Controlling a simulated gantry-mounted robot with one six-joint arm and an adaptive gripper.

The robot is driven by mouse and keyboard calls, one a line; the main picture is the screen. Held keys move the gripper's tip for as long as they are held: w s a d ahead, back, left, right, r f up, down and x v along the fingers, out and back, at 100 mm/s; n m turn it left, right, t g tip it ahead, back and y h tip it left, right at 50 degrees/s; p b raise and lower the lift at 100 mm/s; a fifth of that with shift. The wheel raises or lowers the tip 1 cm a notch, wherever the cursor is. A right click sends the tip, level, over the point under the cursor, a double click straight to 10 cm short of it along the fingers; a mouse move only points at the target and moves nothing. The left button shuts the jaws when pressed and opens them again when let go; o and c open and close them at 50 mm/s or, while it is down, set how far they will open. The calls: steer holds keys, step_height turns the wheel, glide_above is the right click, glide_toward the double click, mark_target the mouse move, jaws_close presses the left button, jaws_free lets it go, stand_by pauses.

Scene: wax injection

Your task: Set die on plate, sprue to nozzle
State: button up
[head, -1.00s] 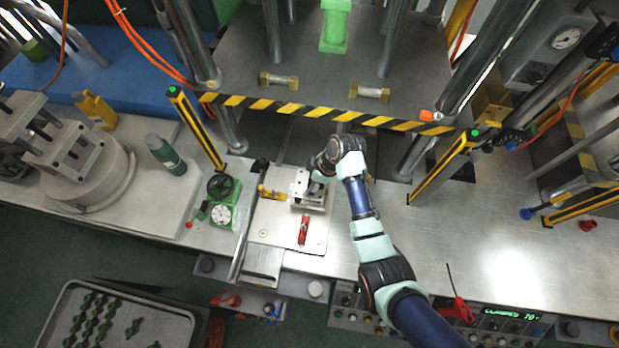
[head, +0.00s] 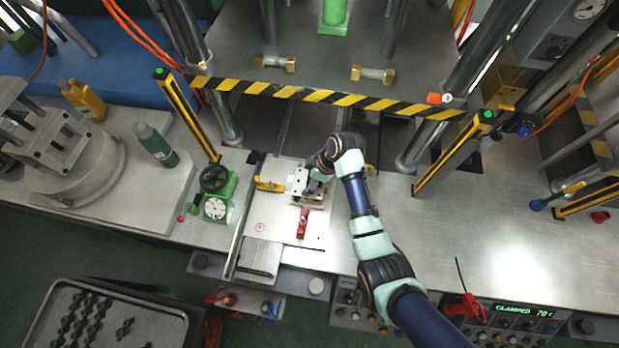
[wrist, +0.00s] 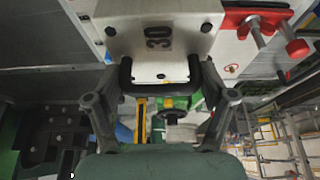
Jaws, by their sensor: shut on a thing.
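The die is a pale metal block (head: 311,199) at the back of the light plate (head: 262,228). In the wrist view the die (wrist: 190,28) shows the number 30 and a black U-shaped handle (wrist: 125,72). My gripper (wrist: 160,88) is shut on the die, with one finger at each side of the handle. In the head view my gripper (head: 316,184) covers part of the die. I cannot tell whether the die touches the plate. The sprue and the nozzle cannot be made out.
A red clamp (head: 302,224) stands on the plate in front of the die; a yellow clamp (head: 268,185) is left of it. A green gauge unit with handwheel (head: 214,195) stands further left. A striped press edge (head: 330,99) runs behind. A display (head: 524,311) reads CLAMPED 70.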

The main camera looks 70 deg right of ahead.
steer(key=shift+f, duration=0.2)
stand_by(0.3)
steer(key=o, duration=1.7)
steer(key=shift+f, duration=0.1)
steer(key=v, duration=1.2)
